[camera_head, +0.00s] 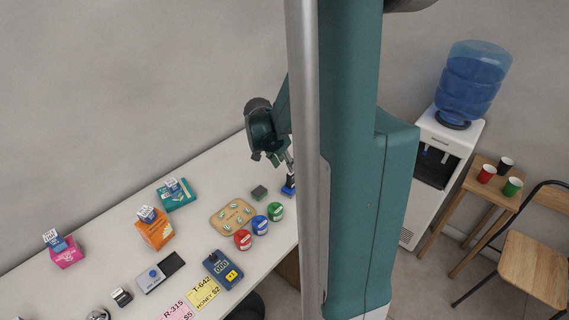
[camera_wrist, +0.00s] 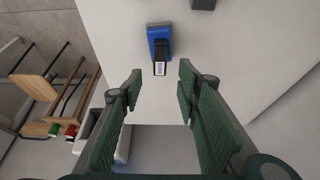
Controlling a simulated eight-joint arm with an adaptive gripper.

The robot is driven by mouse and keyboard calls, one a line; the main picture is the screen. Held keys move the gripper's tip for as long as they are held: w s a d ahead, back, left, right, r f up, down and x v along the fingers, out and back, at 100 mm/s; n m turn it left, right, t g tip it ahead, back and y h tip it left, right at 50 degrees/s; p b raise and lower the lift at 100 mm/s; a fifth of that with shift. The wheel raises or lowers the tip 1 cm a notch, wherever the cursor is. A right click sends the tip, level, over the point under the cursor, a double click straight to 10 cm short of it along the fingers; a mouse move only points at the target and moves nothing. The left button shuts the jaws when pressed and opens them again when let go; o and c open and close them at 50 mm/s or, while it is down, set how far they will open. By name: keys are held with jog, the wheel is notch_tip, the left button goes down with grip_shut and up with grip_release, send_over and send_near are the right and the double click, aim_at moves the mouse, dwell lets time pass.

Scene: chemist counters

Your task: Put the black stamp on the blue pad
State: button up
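The blue pad (camera_wrist: 160,32) lies on the white counter at the top middle of the wrist view; it also shows in the head view (camera_head: 288,191), partly hidden by my column. The black stamp (camera_wrist: 161,51) appears to stand on the pad, with a white lettered label on its near end. In the head view the stamp (camera_head: 290,179) is a small dark shape under my gripper (camera_head: 289,163). In the wrist view my gripper (camera_wrist: 160,74) is open and empty, its fingers wide apart. The stamp is beyond the fingertips, between them in the picture, and not touched.
A dark grey block (camera_head: 259,192) lies left of the pad. A wooden tray (camera_head: 231,217), red, blue and green round containers, boxes and a card terminal (camera_head: 222,270) fill the counter further left. The counter edge (camera_wrist: 200,124) is close. A water dispenser (camera_head: 437,150) stands at right.

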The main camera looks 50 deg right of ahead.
dwell(0.3)
jog(key=a+r+n+t, duration=0.1)
jog(key=a+r+n, duration=0.25)
jog(key=a, duration=0.35)
jog(key=a+r+n+t+y, duration=0.1)
jog(key=a+r+n+t, duration=0.1)
jog(key=a+r, duration=0.35)
jog(key=a+r+n+t, duration=0.1)
jog(key=a+r+n, duration=0.2)
jog(key=a, duration=0.6)
jog(key=s+a+r+n+t+y, duration=0.1)
jog(key=s+a+n, duration=0.3)
jog(key=a, duration=0.6)
jog(key=s+a+r+n+t+y, duration=0.2)
jog(key=s+a+r+n, duration=0.2)
jog(key=a, duration=0.6)
jog(key=shift+s+n, duration=0.6)
jog(key=shift+n, duration=0.15)
notch_tip(320, 180, down, 6)
jog(key=b, duration=0.6)
